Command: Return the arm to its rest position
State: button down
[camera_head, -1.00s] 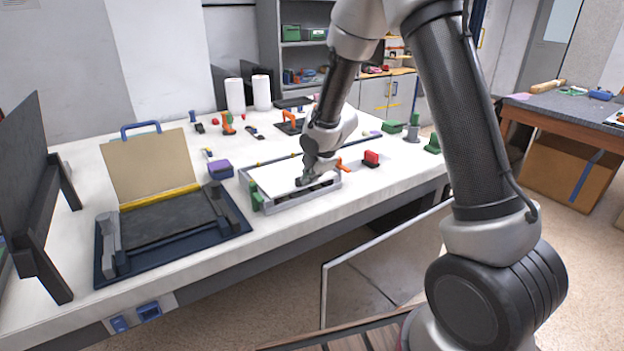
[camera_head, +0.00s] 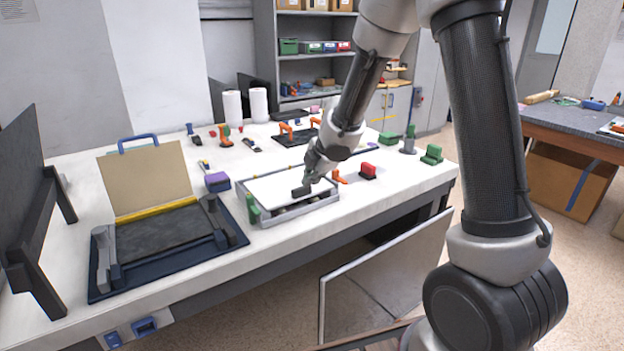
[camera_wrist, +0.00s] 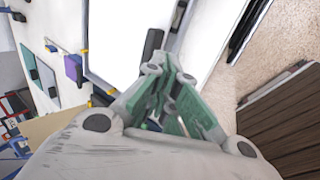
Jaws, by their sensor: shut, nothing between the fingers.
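My arm reaches in from the right over the white workbench (camera_head: 270,258). My gripper (camera_head: 307,186) is shut and empty, just above the front right part of a grey tray frame (camera_head: 300,210) that bears a white panel (camera_head: 283,187). In the wrist view my gripper (camera_wrist: 172,88) has its grey-green fingers together, with the white panel (camera_wrist: 125,35) beyond them. A dark block (camera_wrist: 153,44) shows near the fingertips there. I cannot tell whether the fingers touch anything.
A blue fixture (camera_head: 165,255) with an upright tan board stands left, beside a dark screen (camera_head: 35,185). A framed panel (camera_head: 385,275) leans below the bench's front edge.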

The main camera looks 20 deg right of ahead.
jog(key=s+d+r+m+g+h, duration=0.3)
jog(key=s+d+m+h, duration=0.1)
jog(key=s+d+m, duration=0.8)
jog(key=s+d+r+m+y, duration=0.1)
jog(key=s+r+m, duration=0.3)
jog(key=s+r, duration=0.3)
jog(key=s+d+r+m+t+y, duration=0.1)
jog(key=s+r+m, duration=0.4)
jog(key=s, duration=1)
notch_tip(320, 180, up, 2)
jog(key=shift+d+r+m+t, duration=0.15)
jog(key=shift+d+m+t, duration=0.15)
jog(key=shift+d, duration=0.1)
